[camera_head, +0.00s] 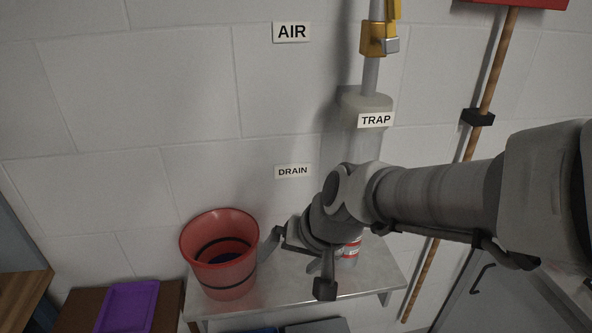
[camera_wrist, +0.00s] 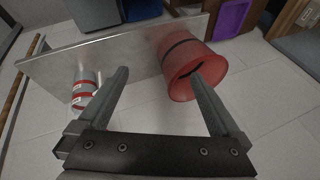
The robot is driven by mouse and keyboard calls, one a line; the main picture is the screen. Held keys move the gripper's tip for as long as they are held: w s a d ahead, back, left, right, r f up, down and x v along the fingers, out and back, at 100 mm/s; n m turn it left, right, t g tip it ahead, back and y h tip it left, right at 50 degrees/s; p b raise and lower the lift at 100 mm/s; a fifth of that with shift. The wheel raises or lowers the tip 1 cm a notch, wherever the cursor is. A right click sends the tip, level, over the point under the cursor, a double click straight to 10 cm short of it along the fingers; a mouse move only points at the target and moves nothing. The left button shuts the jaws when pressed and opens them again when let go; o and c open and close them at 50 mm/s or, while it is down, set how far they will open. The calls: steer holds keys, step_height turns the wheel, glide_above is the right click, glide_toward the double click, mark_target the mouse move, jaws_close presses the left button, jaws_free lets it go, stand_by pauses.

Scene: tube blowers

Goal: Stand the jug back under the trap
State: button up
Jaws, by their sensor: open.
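A red, open-topped vessel with dark bands (camera_head: 222,262), seemingly the jug, stands upright on the metal shelf, left of the trap. It also shows in the wrist view (camera_wrist: 188,58), and its inside is dark. The grey trap (camera_head: 365,104) hangs on the wall pipe above the shelf, with a "TRAP" label; my arm hides what is below it. My gripper (camera_head: 302,264) is open and empty, just right of the red vessel. In the wrist view my gripper (camera_wrist: 160,76) has one finger overlapping the vessel's near rim; I cannot tell if they touch.
A white-and-red banded can (camera_wrist: 86,92) stands on the metal shelf (camera_head: 290,289), partly behind my gripper in the head view. A purple tray (camera_head: 128,306) lies at lower left. A wooden-handled tool (camera_head: 490,85) hangs on the wall at right.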

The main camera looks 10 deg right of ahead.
steer(key=s+d+r+n+t+h, duration=0.1)
steer(key=s+d+r+n+h, duration=0.1)
steer(key=s+d+r, duration=0.5)
steer(key=shift+s+d+r+n+h, duration=0.35)
steer(key=shift+s+h, duration=0.35)
steer(key=shift+s, duration=0.2)
stand_by(0.5)
